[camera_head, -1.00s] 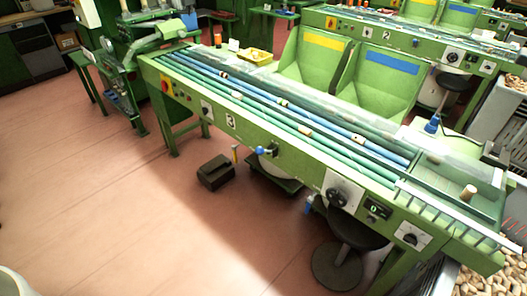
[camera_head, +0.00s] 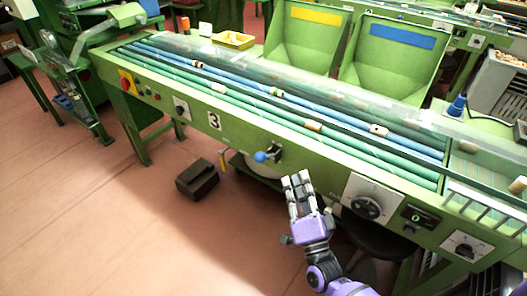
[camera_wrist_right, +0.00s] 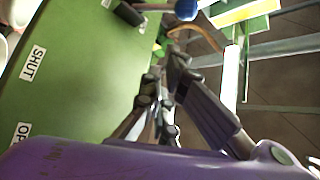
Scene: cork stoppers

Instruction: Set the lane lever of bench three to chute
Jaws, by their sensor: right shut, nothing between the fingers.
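Bench three (camera_head: 180,93) is a long green bench with a "3" plate (camera_head: 214,121) on its front. Its lane lever (camera_head: 262,156) has a blue ball knob on a dark mount on the front panel, and the knob points to the left. In the right wrist view the blue knob (camera_wrist_right: 186,9) shows at the top edge, partly cut off. My right gripper (camera_head: 297,180) is shut and empty, just right of and below the lever, apart from it. Its fingers (camera_wrist_right: 165,75) also show in the wrist view. My left gripper is not in view. No chute marking is readable.
A round dark knob (camera_head: 367,207) on a white plate and a counter display (camera_head: 418,217) sit right of the lever. Blue and green rollers carrying corks run along the bench top. A dark box (camera_head: 198,179) lies on the floor.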

